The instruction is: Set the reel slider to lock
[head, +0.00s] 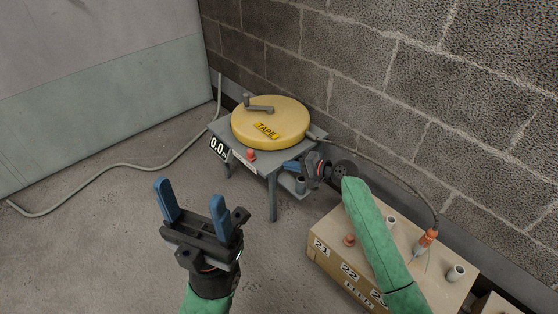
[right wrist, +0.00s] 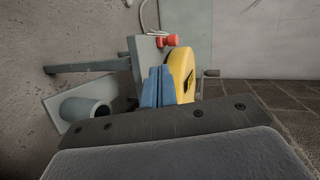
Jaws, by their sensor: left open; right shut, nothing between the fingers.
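The yellow reel marked TAPE (head: 270,122) lies flat on a small grey table (head: 215,128). A red knob (head: 251,155), which looks like the reel slider, sits at the table's front edge; it also shows in the right wrist view (right wrist: 166,40). Its lock marking cannot be read. My right gripper (head: 290,166) is shut and empty, just right of the red knob and apart from it. Its blue fingers (right wrist: 158,85) show together in the right wrist view, below the knob. My left gripper (head: 190,193) is open and empty, over the floor in front of the table.
A counter reading 0.0 (head: 217,146) hangs at the table's front left. A crank handle (head: 259,107) is on the reel. A numbered box (head: 335,258) with pipe stubs and an orange-ended cable (head: 427,238) stands at right. A block wall is behind; the left floor is mostly clear.

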